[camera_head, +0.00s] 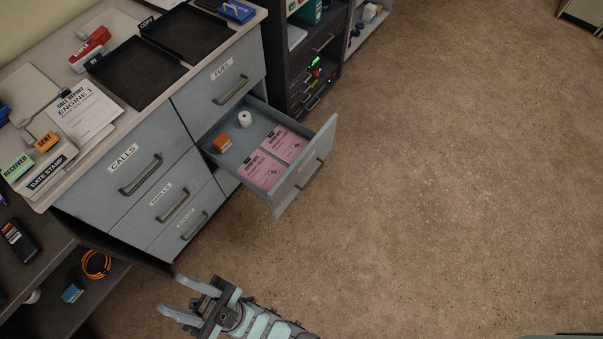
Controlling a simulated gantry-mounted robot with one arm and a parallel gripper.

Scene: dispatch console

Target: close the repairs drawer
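One drawer (291,201) stands pulled well out of the grey cabinet, below the drawer labelled FUEL. Its front faces right and carries a bar handle (311,174) and a small label that I cannot read clearly. Pink printed pads (261,170), an orange block (222,143) and a white roll (245,119) lie inside it. My gripper (173,294) is at the bottom of the view, below and left of the drawer and well apart from it. Its two fingers point left, spread, with nothing between them.
Drawers labelled CALLS (129,164) and DRILLS (167,197), one below them and FUEL (229,81) are shut. The desktop above holds black trays (136,74), stamps and papers. A dark shelf unit (320,50) stands behind the open drawer. The floor (450,180) to the right is clear.

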